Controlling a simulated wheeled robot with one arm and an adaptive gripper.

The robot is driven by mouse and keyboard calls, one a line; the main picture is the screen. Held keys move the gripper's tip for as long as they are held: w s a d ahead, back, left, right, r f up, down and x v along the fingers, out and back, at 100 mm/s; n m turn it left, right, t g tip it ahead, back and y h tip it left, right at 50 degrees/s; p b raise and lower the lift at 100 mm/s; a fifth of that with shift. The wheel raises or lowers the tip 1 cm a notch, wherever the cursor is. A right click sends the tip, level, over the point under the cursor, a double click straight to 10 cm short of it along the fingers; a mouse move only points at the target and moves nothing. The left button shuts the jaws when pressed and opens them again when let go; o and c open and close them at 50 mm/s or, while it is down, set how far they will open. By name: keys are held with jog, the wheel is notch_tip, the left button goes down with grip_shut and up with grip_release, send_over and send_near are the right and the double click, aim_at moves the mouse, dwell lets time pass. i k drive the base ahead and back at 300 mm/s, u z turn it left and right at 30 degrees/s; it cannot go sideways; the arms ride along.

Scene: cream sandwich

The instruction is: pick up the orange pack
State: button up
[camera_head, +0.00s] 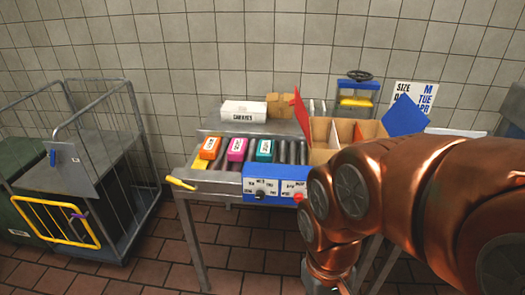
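The orange pack (210,148) lies on the roller section of the metal table, at the left end of a short row of packs. It has a white label on top. A magenta pack (237,149) is just to its right, with a small space between them. My copper-coloured arm fills the right side of the view and reaches down in front of the table's right part. The end of my arm is low near the bottom edge, and my gripper's fingers do not show. Nothing covers the orange pack.
A teal pack (264,150) lies right of the magenta one. A blue control box (274,184) sits at the table's front, a yellow handle (181,183) at its left corner. A white box (243,111) stands behind. An open cardboard box (322,140) is right. A wire cage trolley (110,165) stands left.

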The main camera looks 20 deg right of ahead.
aim_at(209, 150)
jog(key=u, duration=0.55)
jog(key=k, duration=1.25)
jog(key=u, duration=1.15)
jog(key=i, duration=1.55)
jog(key=u, duration=0.25)
jog(key=i, duration=1.6)
jog(key=z, duration=1.2)
jog(key=i, duration=0.95)
jog(key=z, duration=1.3)
jog(key=i, duration=0.35)
jog(key=z, duration=0.15)
